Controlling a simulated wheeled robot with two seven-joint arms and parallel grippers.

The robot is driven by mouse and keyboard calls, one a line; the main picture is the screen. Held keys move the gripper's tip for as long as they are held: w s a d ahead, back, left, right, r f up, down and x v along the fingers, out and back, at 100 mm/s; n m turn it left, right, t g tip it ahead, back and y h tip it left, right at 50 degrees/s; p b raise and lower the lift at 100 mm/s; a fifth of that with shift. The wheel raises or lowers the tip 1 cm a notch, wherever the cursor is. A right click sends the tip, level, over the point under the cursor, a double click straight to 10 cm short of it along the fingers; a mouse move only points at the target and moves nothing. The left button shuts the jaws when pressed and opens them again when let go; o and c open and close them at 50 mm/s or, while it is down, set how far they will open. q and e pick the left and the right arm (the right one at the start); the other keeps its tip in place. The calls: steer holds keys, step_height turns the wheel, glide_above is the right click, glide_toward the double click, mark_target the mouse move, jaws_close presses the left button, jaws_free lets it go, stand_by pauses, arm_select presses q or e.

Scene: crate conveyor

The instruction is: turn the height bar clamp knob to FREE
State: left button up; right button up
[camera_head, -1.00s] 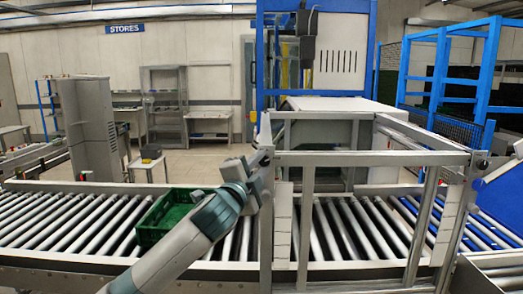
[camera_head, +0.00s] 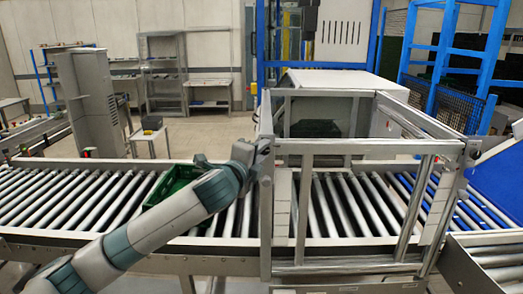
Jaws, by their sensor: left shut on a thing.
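The height bar (camera_head: 370,147) is a grey metal bar running level across the upper part of the metal gate frame over the conveyor. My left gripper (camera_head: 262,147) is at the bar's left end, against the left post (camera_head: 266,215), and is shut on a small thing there. That thing is where a clamp knob would sit, but the gripper hides it, so its shape, marking and turn cannot be read. A dark fitting (camera_head: 473,149) shows at the bar's right end. My right gripper is not in view.
The roller conveyor (camera_head: 70,205) runs left to right under the frame. A green crate (camera_head: 172,184) sits on it, partly behind my left arm. Blue guard framing (camera_head: 440,60) stands at the right back. Open floor lies behind the conveyor.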

arm_select(q)
steer(key=o, duration=1)
steer(key=shift+o, duration=0.2)
steer(key=shift+s, duration=0.1)
steer(key=b+v, duration=0.7)
steer(key=v, duration=1)
steer(key=shift+a, duration=0.1)
